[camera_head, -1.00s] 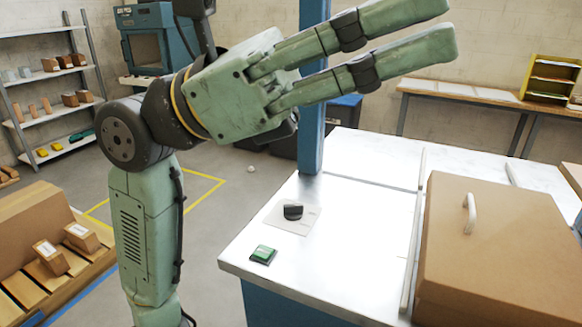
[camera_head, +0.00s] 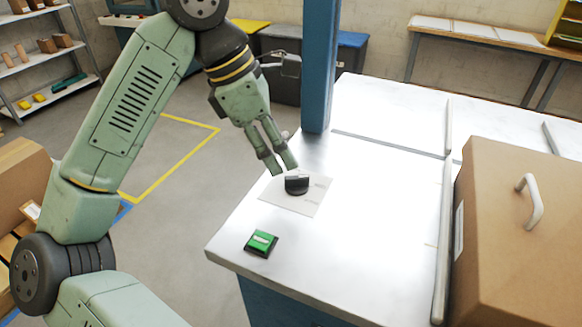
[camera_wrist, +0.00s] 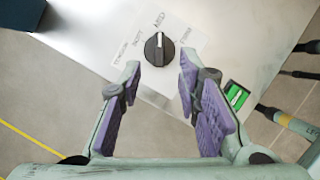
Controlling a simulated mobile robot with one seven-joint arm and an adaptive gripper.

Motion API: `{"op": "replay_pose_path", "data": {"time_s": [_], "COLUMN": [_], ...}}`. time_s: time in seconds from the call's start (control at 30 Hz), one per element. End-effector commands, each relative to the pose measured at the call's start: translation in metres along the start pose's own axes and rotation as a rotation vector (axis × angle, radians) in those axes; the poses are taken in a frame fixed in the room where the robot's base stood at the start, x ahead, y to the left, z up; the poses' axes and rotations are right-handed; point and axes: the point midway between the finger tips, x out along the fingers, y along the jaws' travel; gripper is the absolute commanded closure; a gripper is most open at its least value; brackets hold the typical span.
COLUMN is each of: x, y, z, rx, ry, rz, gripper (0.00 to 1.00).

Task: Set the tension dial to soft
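The black tension dial (camera_head: 297,184) stands on a pale label plate (camera_head: 312,203) near the left edge of the white machine top. In the wrist view the dial (camera_wrist: 158,48) has a white mark pointing toward the word MED. Another word, which seems to be SOFT, is printed to the left of MED, and a third, hard to read, is on the right. My gripper (camera_head: 283,169) is pointed down just behind the dial in the head view. In the wrist view my gripper (camera_wrist: 160,66) has its fingers apart and empty, with the dial just beyond the fingertips. I see no contact.
A green button (camera_head: 262,242) sits near the front corner of the machine top. A blue post (camera_head: 320,70) rises behind the dial. A brown cover with a handle (camera_head: 520,240) stands on the right. The white surface between is clear.

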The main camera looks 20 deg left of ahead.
Motion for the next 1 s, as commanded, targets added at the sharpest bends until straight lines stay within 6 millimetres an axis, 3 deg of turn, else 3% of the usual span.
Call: {"op": "replay_pose_path", "data": {"time_s": [0.1,0.33,0.7,1.0], "x": [0.022,0.049,0.055,0.054], "y": [-0.001,0.000,0.000,0.000], "z": [0.001,0.001,0.001,0.001], "rx": [0.001,0.001,0.000,0.000], "ry": [-0.002,-0.001,-0.002,-0.002], "rz": [-0.002,0.000,0.000,0.001], "gripper": [0.69,0.69,0.70,0.90]}}
